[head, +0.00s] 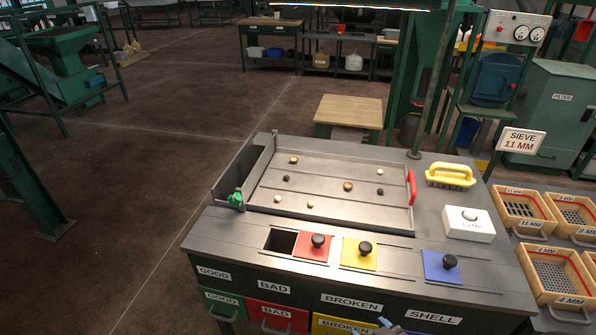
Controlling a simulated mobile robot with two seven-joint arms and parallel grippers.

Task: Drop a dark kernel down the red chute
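A grey sorting tray (325,213) on the bench holds several scattered kernels. Two look dark: one (287,178) at the left and one (380,191) near the right side. The others are pale or tan, such as a brown one (348,186) near the middle. A square dark opening (280,241) lies in front of the tray, above the BAD label. The red lid (312,247) with a black knob sits just right of this opening. A small part of what looks like my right gripper (385,326) shows at the bottom edge; its fingers are unclear. My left gripper is out of view.
Yellow (354,260) and blue (434,268) lids lie right of the red one. A yellow brush (451,175), a white lamp box (468,230) and a red handle (412,187) are at the right. A green piece (235,199) sits at the tray's left front corner.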

